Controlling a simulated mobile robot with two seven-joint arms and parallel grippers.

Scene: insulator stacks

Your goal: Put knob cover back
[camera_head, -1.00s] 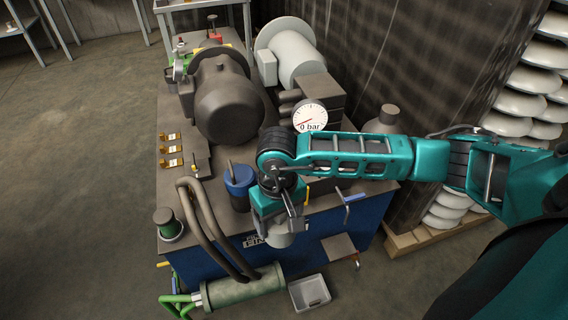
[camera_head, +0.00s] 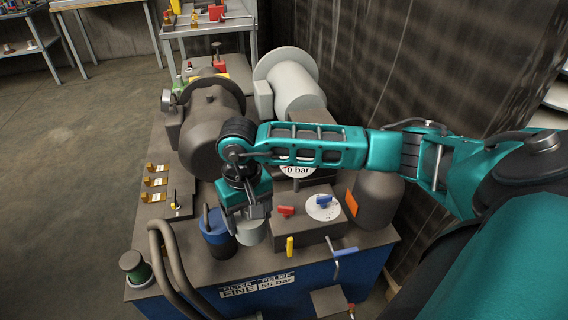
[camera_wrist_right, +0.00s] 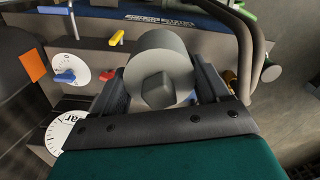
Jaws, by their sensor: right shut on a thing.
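A plain grey cylindrical cover (camera_head: 251,233) is held between the fingers of my right gripper (camera_head: 257,212), over the machine top. In the right wrist view the cover (camera_wrist_right: 165,55) fills the space between the two fingers, with a squarish boss facing the camera. A white round dial with a blue knob (camera_head: 323,203) stands uncovered on the grey block, to the right of the held cover. The dial (camera_wrist_right: 68,72) also shows at the left of the right wrist view. My left gripper is not in view.
A red handle (camera_head: 285,211) and a yellow lever (camera_head: 290,246) are on the block. A blue pot (camera_head: 217,235) is just left of the held cover. A gauge (camera_head: 297,170) is partly behind my arm. A dark tank (camera_head: 374,199) stands right of the dial.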

